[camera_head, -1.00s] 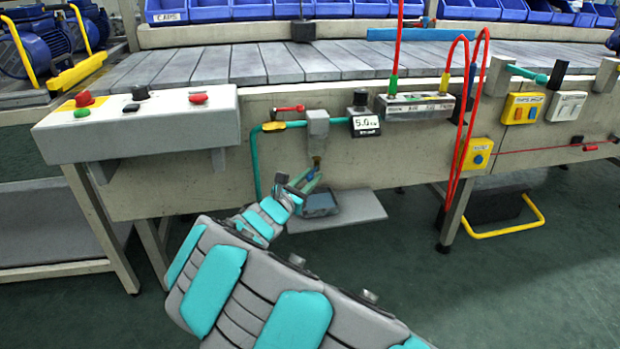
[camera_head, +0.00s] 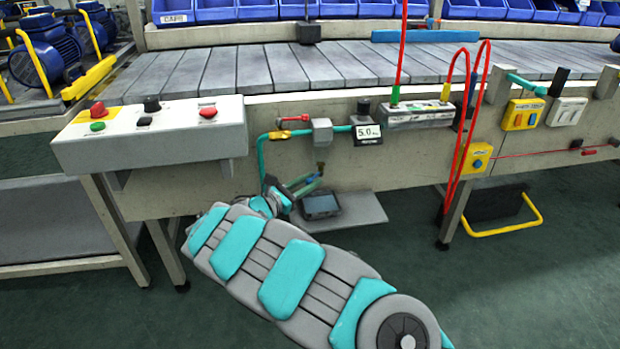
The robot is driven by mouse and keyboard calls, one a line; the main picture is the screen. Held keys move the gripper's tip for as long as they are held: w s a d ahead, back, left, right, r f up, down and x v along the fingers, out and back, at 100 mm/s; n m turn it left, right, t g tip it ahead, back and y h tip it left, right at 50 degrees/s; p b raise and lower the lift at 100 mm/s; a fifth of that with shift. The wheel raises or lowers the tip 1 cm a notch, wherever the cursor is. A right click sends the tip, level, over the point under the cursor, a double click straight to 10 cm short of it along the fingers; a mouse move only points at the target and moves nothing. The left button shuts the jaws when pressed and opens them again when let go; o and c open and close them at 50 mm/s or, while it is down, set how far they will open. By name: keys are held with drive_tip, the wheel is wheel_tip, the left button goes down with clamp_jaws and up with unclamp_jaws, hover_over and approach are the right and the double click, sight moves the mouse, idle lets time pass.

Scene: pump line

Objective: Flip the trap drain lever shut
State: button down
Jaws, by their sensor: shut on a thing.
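The grey trap (camera_head: 321,133) hangs on the teal pipe on the front of the line. Its small brass drain (camera_head: 320,167) points down below it. The drain lever sits at this outlet and is mostly hidden by my fingers; I cannot tell its exact angle. My gripper (camera_head: 312,181) reaches up from the lower left, its green fingers shut on the lever just under the outlet.
A dark tray (camera_head: 320,206) stands on a grey shelf (camera_head: 365,212) below the drain. A red-handled valve (camera_head: 281,134) and a 5.0 gauge (camera_head: 367,132) flank the trap. Red hoses (camera_head: 466,130) hang to the right. A control box (camera_head: 150,140) juts out at left.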

drive_tip(key=shift+a, duration=0.1)
drive_tip(key=c, duration=0.7)
unclamp_jaws()
drive_tip(key=shift+s, duration=0.1)
drive_tip(key=v, duration=0.7)
drive_tip(key=shift+s+a, duration=0.2)
drive_tip(key=shift+a, duration=0.05)
